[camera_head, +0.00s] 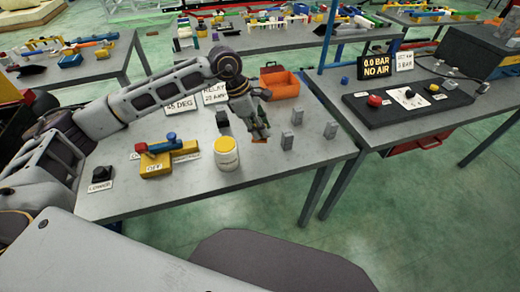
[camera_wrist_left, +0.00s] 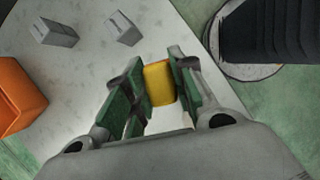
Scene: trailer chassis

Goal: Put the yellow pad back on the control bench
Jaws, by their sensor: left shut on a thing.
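My left gripper (camera_head: 259,130) is shut on the yellow pad (camera_wrist_left: 159,83), which sits between its green-lined fingers in the left wrist view. In the head view the gripper points down over the right part of the near grey bench (camera_head: 205,185), and only a small orange-yellow bit of the pad (camera_head: 261,140) shows at the fingertips. The gap between pad and bench top is hard to judge. The bench at the right (camera_head: 345,128) bears a black control panel (camera_head: 412,103) with red and black knobs and a "0.0 BAR NO AIR" sign (camera_head: 377,68). My right gripper is out of view.
A white jar with yellow lid (camera_head: 227,155) and a yellow fixture (camera_head: 155,165) stand to the left. A blue post (camera_head: 327,35) rises between the benches.

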